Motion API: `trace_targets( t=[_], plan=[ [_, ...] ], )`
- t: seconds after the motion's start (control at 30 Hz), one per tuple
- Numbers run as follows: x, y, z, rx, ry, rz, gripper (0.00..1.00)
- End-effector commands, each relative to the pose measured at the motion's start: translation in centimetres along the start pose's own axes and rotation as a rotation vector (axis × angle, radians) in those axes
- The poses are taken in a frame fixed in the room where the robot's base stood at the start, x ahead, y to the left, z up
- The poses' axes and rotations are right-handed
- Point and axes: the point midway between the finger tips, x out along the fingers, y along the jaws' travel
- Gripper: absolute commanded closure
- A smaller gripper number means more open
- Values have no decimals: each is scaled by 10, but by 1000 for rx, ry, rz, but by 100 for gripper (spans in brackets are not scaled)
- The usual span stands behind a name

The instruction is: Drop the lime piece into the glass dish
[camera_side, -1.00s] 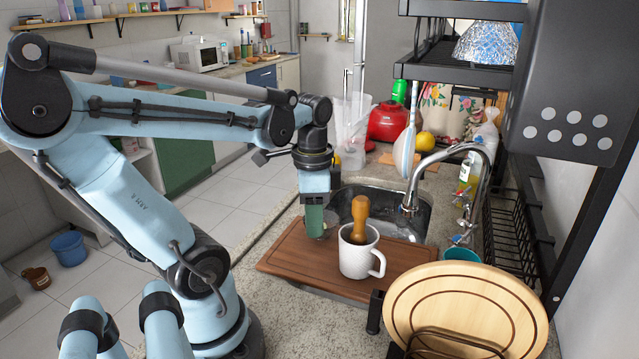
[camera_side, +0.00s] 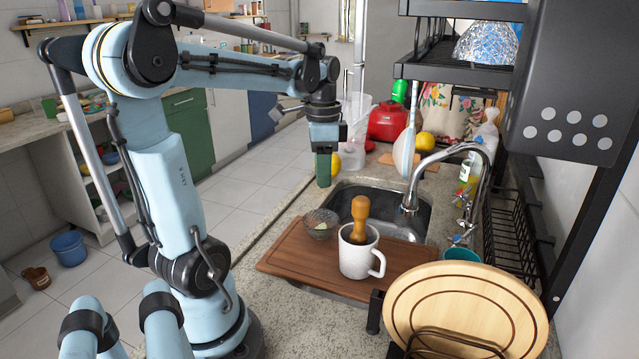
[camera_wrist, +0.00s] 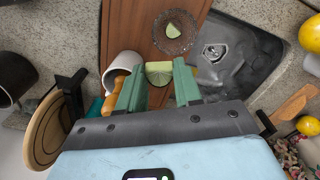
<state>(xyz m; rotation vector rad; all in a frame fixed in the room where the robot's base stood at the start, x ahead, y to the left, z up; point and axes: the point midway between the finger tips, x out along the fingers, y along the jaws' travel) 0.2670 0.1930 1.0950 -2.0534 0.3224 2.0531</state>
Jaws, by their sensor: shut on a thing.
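My gripper (camera_side: 323,182) has green fingers and hangs above the far-left edge of the sink in the side view. In the wrist view my gripper (camera_wrist: 158,80) is shut on a lime piece (camera_wrist: 158,70), pale green, between its fingertips. The small clear glass dish (camera_side: 320,224) stands on the brown cutting board (camera_side: 290,250), below my gripper in the side picture and apart from it. In the wrist view the dish (camera_wrist: 160,41) lies beyond the fingertips, with another pale green lime piece (camera_wrist: 181,29) inside it. The held piece is hidden in the side view.
A white mug (camera_side: 355,262) holding a wooden pestle (camera_side: 360,215) stands on the board right of the dish. The steel sink (camera_side: 345,200) and tap (camera_side: 480,160) lie behind. A round wooden plate (camera_side: 465,310) stands in front; a black rack (camera_side: 440,65) hangs above.

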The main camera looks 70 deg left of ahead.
Motion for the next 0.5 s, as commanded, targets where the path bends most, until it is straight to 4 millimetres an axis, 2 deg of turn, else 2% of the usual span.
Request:
trace_targets(
  t=[0.1,0.23,0.5],
  plan=[
    [-2,-11,-1,0,0,0,94],
    [4,-13,-1,0,0,0,94],
    [34,-13,-1,1,0,0,94]
  ],
)
